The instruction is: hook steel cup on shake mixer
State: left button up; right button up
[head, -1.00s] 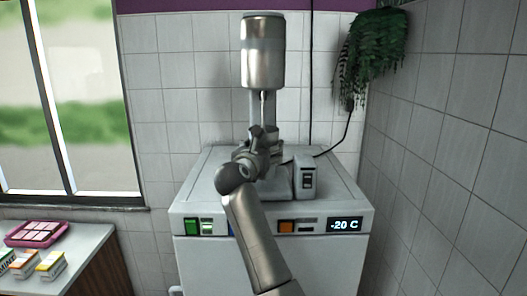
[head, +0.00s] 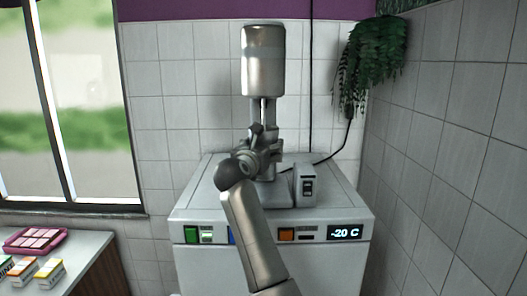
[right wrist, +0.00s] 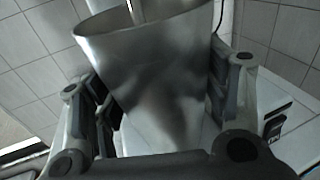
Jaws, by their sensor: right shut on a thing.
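The shake mixer (head: 263,62) stands on the white freezer, with its steel motor head up high and its spindle (head: 264,112) pointing down. My right gripper (head: 258,148) is in front of the mixer, below the motor head. In the right wrist view the steel cup (right wrist: 155,75) is between the fingers of the right gripper, which is shut on it. The cup's mouth faces up, and the spindle (right wrist: 136,12) shows at its opening. In the head view my arm and gripper hide most of the cup. Whether its rim touches the mixer cannot be told. My left gripper is out of view.
The freezer (head: 340,200) has a -20 C display. A switch box (head: 306,186) is at the mixer's right. A plant (head: 372,62) hangs at the right wall corner. At lower left, a counter holds a pink tray (head: 36,251) and small cartons (head: 50,271).

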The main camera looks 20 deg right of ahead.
aim_at(264, 123)
jog(key=shift+r, duration=0.15)
jog(key=shift+w+d+r+g, duration=0.1)
jog(key=shift+w+r+g, duration=0.15)
jog(key=shift+r, duration=0.65)
jog(key=shift+w+r+g, duration=0.15)
jog(key=shift+w+r, duration=0.1)
jog(key=shift+r, duration=0.6)
jog(key=shift+r, duration=0.15)
jog(key=shift+w+d+r, duration=0.1)
jog(key=shift+r, duration=1.25)
